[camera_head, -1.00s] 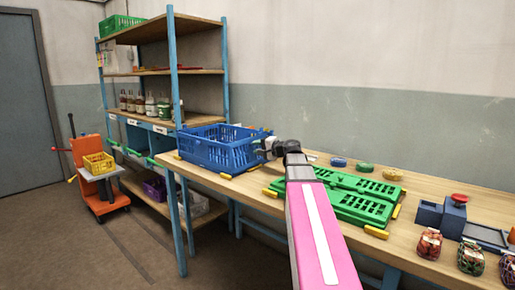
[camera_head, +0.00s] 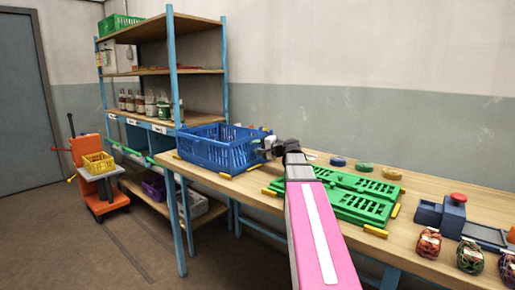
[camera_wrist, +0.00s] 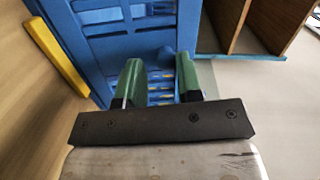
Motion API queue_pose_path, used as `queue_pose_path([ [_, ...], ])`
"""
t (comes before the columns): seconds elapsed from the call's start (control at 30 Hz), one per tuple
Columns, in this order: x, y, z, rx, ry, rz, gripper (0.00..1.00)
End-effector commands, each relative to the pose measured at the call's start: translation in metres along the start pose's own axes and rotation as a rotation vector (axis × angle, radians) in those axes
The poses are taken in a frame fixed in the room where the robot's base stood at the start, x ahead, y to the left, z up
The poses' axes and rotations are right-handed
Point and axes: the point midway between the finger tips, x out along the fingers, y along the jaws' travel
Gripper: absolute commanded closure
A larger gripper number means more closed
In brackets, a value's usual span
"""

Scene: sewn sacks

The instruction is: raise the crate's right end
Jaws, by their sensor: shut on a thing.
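The blue crate (camera_head: 212,150) stands on the left part of the wooden table, beside the shelf unit. In the wrist view its blue slatted end (camera_wrist: 105,45) fills the upper middle. My gripper (camera_head: 268,146) is at the crate's right end. In the wrist view my gripper (camera_wrist: 160,75) has its two green fingers against that end, and it is shut on the crate. The exact grip on the rim is hard to make out. Whether the right end is clear of the table cannot be told for certain.
Yellow blocks (camera_head: 271,192) lie at the table's front edge. Green flat crates (camera_head: 360,200) lie right of my arm. Colored discs (camera_head: 338,162) lie behind them. A blue device with a red button (camera_head: 457,200) and patterned sacks (camera_head: 428,243) are at the right. A blue-framed shelf (camera_head: 173,90) stands behind.

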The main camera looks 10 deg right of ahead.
Motion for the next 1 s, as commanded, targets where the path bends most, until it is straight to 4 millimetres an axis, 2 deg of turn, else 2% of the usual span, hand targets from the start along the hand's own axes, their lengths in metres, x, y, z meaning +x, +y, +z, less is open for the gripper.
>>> queue_pose_path([
  [0.03, 0.000, 0.010, 0.005, -0.010, -0.014, 0.030, 1.00],
  [0.2, 0.000, 0.010, 0.005, -0.010, -0.014, 0.030, 1.00],
  [0.23, 0.000, 0.010, 0.005, -0.010, -0.014, 0.030, 0.69],
  [0.67, 0.000, 0.009, 0.005, -0.010, -0.014, 0.027, 0.69],
  [1.0, -0.017, 0.015, 0.005, -0.010, -0.012, 0.026, 0.69],
])
